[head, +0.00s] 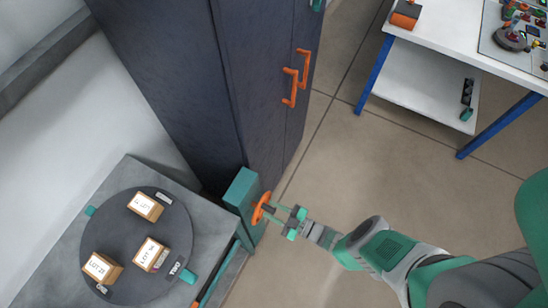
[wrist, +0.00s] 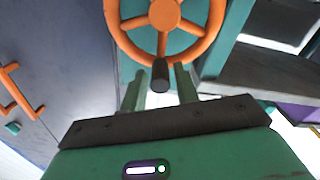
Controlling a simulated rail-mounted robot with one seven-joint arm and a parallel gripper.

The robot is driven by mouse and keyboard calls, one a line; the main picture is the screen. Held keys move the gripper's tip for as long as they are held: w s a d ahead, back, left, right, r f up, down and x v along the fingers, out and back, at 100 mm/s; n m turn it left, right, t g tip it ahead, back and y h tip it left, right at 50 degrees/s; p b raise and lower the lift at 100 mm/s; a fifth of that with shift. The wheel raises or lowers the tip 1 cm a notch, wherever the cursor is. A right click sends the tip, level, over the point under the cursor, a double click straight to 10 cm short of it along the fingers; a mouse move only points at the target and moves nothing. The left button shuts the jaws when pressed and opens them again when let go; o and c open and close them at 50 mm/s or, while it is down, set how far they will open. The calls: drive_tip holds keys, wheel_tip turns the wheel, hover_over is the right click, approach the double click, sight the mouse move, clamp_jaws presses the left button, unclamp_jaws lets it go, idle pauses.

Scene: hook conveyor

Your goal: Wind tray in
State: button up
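An orange handwheel (head: 260,208) is mounted on a teal housing (head: 241,188) at the corner of the grey bench. In the wrist view the wheel (wrist: 112,18) fills the top, with a dark crank knob (wrist: 160,75) sticking out from its lower rim towards me. My gripper (head: 283,214) is at the wheel. In the wrist view its two green fingers (wrist: 161,88) stand on either side of the knob, with visible gaps, so it is open around the knob. A round dark tray (head: 128,212) lies on the bench and bears three lidded or labelled boxes (head: 150,254).
A tall dark cabinet (head: 185,75) with orange handles (head: 291,86) stands behind the wheel. A white table (head: 455,35) with blue legs stands at the upper right. Teal blocks (head: 190,276) sit at the tray's edge. The floor (head: 365,170) between is clear.

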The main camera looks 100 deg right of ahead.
drive_tip(key=shift+o, duration=0.7)
drive_tip(key=shift+s, duration=0.1)
drive_tip(key=v, duration=0.7)
drive_tip(key=shift+s+a+p, duration=0.25)
drive_tip(key=shift+p, duration=0.15)
